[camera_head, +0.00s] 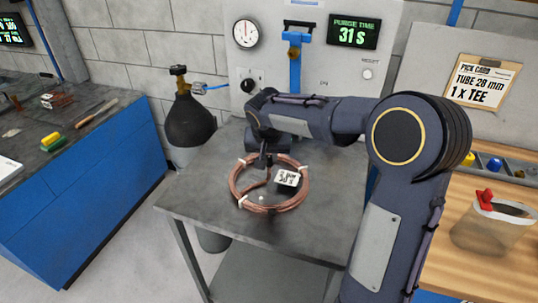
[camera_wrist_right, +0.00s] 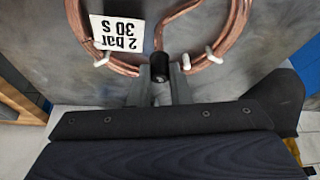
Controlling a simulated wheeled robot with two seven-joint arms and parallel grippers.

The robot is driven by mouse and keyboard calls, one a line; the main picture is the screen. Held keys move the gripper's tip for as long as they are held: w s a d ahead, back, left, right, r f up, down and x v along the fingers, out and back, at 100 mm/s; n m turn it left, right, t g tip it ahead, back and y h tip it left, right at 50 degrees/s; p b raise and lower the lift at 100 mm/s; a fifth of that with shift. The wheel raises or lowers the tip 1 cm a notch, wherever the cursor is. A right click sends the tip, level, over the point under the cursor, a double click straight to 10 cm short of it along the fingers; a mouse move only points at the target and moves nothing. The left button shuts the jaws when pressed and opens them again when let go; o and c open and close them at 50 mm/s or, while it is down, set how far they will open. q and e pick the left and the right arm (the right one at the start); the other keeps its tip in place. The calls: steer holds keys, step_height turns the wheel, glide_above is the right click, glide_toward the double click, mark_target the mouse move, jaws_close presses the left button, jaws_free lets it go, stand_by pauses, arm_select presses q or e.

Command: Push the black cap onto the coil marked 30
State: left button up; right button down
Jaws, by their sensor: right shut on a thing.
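The copper coil (camera_head: 272,209) lies on the grey metal table and also shows in the right wrist view (camera_wrist_right: 238,25). Its white tag (camera_wrist_right: 117,33) reads 2 bar, 30 S; the tag shows at the coil's right in the head view (camera_head: 287,178). An inner tube (camera_wrist_right: 170,22) of the coil curves toward the black cap (camera_wrist_right: 159,67). My right gripper (camera_wrist_right: 159,82) is shut on the cap, at the coil's far side (camera_head: 267,160) in the head view. I cannot tell whether cap and tube end touch. My left gripper is not in view.
A panel with a gauge (camera_head: 245,33) and a purge timer (camera_head: 353,33) reading 31 S stands behind the table. A dark gas bottle (camera_head: 191,118) stands at left. The grey table (camera_head: 215,222) is clear around the coil. A wooden bench (camera_head: 480,255) is at right.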

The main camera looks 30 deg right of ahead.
steer(key=shift+f+b, duration=0.95)
steer(key=shift+f, duration=0.15)
steer(key=c, duration=1.3)
jaws_free()
steer(key=shift+o, duration=0.2)
steer(key=v, duration=0.8)
steer(key=shift+f, duration=0.1)
